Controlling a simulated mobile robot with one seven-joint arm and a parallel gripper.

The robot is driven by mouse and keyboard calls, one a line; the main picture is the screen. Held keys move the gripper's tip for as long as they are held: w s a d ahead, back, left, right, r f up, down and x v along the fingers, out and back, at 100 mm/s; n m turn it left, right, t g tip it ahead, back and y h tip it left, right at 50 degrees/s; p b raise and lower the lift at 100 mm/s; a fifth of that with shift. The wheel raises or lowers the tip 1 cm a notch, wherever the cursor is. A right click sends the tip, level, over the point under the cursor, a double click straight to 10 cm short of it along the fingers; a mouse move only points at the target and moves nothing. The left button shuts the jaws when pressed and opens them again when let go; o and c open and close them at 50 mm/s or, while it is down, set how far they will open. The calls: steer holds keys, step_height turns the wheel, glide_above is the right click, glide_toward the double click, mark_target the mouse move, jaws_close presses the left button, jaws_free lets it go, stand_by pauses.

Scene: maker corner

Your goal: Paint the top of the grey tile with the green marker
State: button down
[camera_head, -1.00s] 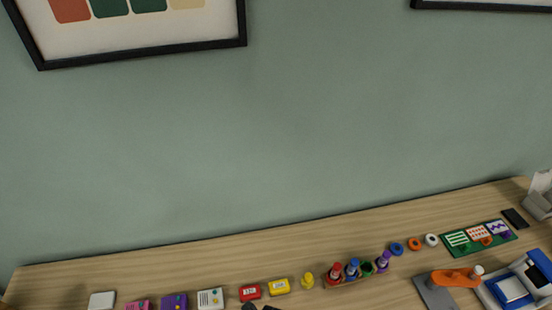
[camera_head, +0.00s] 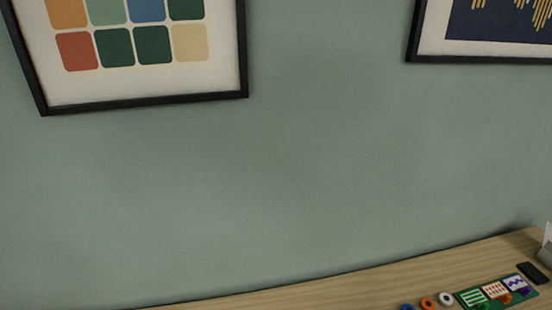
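The head view now shows mostly wall and only a strip of the table. The grey tile and the green marker are not in view. My gripper is not in view either. A second earlier, a small rack with red, blue, green and purple pieces showed at the table's lower middle; it is now below the picture's edge.
The wooden table (camera_head: 395,282) shows along the lower right. On it are a blue ring (camera_head: 407,307), an orange ring (camera_head: 428,303), a white ring (camera_head: 445,299), a green board (camera_head: 470,297) with patterned cards and a black block (camera_head: 533,273). Framed pictures hang above.

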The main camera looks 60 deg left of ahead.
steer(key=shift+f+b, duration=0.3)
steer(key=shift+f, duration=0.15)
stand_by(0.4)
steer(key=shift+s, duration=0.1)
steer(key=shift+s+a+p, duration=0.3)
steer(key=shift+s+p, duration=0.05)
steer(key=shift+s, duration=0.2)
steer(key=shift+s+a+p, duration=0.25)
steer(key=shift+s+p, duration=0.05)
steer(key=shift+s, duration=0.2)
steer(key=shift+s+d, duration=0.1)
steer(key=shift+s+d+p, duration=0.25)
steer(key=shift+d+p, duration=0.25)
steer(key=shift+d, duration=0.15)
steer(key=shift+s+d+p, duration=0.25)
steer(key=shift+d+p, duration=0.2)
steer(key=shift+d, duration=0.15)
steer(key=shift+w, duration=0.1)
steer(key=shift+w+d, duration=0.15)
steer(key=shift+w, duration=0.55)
